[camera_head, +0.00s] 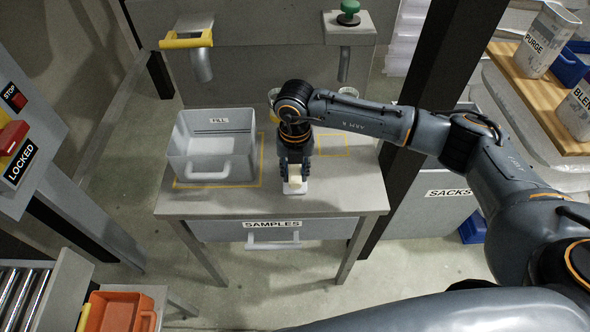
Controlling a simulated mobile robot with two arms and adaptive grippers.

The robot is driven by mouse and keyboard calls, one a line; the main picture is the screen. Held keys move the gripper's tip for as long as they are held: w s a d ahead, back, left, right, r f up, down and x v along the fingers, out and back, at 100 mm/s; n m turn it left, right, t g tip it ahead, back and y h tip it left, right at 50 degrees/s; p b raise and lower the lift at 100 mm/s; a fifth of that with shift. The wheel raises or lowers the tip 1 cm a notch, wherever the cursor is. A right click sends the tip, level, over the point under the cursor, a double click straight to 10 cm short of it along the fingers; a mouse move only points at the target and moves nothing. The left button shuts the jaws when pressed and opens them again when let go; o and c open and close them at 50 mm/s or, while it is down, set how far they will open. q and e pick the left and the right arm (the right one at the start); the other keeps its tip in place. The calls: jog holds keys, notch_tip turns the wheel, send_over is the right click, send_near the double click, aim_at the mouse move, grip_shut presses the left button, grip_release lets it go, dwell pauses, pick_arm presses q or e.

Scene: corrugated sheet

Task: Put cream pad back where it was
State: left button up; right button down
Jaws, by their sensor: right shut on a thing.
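My right gripper (293,176) points down over the front middle of the grey table. It is shut on the cream pad (294,183), a small pale block between its fingertips. A white flat piece (294,190) shows just under the pad; I cannot tell whether it is a separate thing. The fingers hide part of the pad, and I cannot tell whether it touches the table. My left gripper is out of view.
A grey bin labelled FILL (213,150) stands left on the table (340,200) inside a yellow outline. Another yellow outline (333,146) lies right of my gripper. A partly hidden container (273,95) stands behind it. A SAMPLES drawer (272,230) is below.

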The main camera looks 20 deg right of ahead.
aim_at(294, 171)
jog(key=c, duration=1)
grip_release()
notch_tip(294, 171, up, 12)
jog(key=shift+r+b, duration=0.15)
jog(key=shift+b, duration=0.2)
